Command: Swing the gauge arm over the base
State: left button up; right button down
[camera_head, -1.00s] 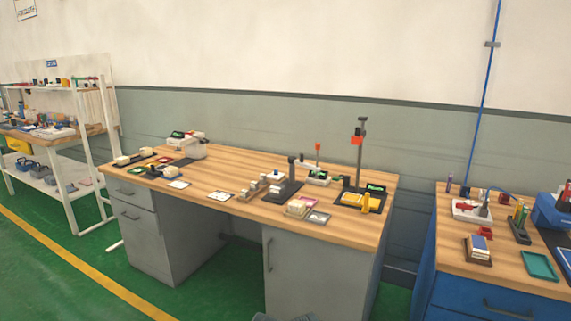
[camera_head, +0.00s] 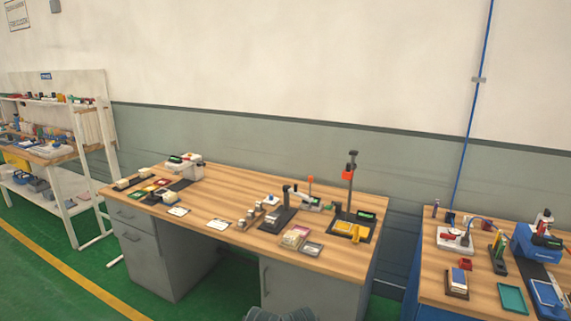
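A small device with a dark base (camera_head: 277,221) and an upright post stands on the wooden desk right of centre. A pale arm (camera_head: 306,201) seems to reach rightward from the post, away from the base; this looks like the gauge arm, but it is small. To its right a tall stand with a red block (camera_head: 348,175) on its column rises from a dark plate with a small display and yellow parts (camera_head: 350,228). Neither of my grippers is in view.
The wooden desk (camera_head: 200,197) also holds a white device (camera_head: 186,161), cards, trays and blocks. A blue-fronted bench (camera_head: 480,298) stands right, past a gap, with tools and a green tray (camera_head: 512,298). A white shelf (camera_head: 60,150) stands left.

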aim_at(287, 188)
jog(key=i+j, duration=0.2)
jog(key=i, duration=0.3)
jog(key=i+j, duration=0.25)
jog(key=i, duration=0.25)
jog(key=i+j, duration=0.2)
jog(key=i, duration=0.25)
jog(key=i+j, duration=0.25)
jog(key=i, duration=0.25)
jog(key=i+j, duration=0.2)
jog(key=i, duration=0.3)
